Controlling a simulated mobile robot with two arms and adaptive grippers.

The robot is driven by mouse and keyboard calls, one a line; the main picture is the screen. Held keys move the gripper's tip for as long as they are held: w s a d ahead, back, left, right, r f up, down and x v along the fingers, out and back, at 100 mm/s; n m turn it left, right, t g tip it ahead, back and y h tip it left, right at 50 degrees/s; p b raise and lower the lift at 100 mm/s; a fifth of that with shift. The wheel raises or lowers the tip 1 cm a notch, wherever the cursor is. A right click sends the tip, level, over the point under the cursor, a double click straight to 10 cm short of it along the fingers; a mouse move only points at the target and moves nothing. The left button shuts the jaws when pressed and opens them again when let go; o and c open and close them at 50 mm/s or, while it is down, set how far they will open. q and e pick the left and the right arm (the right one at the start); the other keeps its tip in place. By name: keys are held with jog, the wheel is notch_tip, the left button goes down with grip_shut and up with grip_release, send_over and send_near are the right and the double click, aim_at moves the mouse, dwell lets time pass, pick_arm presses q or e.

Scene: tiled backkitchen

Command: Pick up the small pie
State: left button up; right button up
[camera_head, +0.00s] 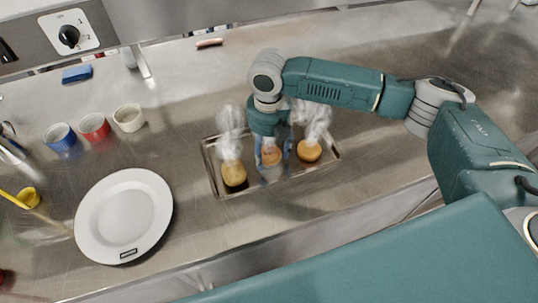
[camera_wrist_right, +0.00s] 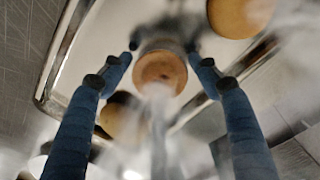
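Three round golden-brown pies are on a metal tray (camera_head: 216,176) on the counter: a left pie (camera_head: 234,174), a middle pie (camera_head: 271,157) and a right pie (camera_head: 309,151). The middle one looks the smallest. My right gripper (camera_head: 272,163) points down over the middle pie, with one blue finger on each side of it. In the right wrist view the middle pie (camera_wrist_right: 160,72) lies between the open fingers (camera_wrist_right: 161,62), with small gaps beside it. Steam blurs parts of the pies. My left gripper is not in view.
A white plate (camera_head: 123,217) is left of the tray. A blue cup (camera_head: 60,138), a red cup (camera_head: 95,127) and a cream cup (camera_head: 129,118) stand behind it. The other pies are close to my right fingers. The counter between plate and tray is clear.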

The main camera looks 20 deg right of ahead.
jog(key=shift+c, duration=0.7)
